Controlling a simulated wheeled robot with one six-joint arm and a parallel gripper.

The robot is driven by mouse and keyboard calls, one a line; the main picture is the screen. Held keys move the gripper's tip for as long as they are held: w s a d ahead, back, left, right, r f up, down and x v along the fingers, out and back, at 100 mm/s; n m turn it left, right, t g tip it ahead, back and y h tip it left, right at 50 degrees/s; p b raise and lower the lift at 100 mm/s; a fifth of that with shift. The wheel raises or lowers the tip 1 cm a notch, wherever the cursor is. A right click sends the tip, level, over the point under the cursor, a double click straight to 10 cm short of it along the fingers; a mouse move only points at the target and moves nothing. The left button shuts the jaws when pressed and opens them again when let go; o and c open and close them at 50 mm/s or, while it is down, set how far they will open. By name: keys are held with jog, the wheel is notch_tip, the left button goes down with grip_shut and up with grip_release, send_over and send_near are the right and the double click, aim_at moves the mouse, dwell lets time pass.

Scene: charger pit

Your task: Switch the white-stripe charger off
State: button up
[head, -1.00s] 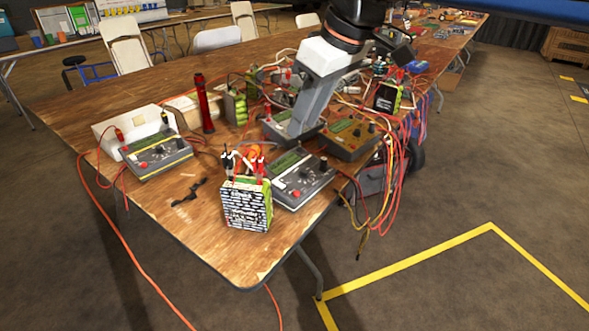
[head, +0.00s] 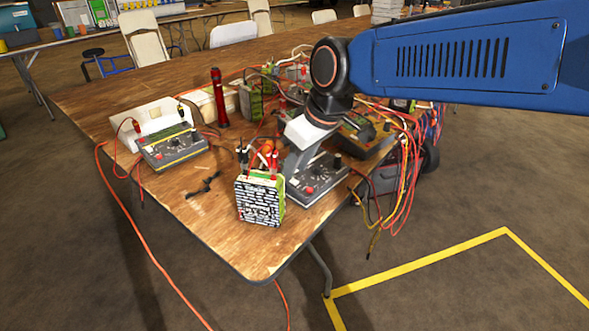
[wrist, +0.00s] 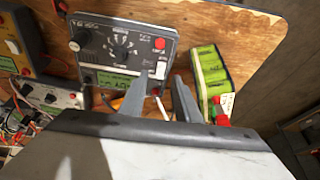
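A dark grey charger (head: 322,182) stands near the table's front right corner. In the wrist view the same charger (wrist: 92,60) shows a large black dial, a red knob, a lit green display and a small white switch (wrist: 160,68).
A green battery pack (head: 260,203) with plugged leads stands close left of the gripper. A yellow-striped charger (head: 172,148) is at the left and a brown one (head: 372,132) behind. A red torch (head: 219,98) stands upright. Loose cables hang off the right edge.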

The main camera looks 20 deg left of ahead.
jog(key=shift+x, duration=0.85)
grip_shut()
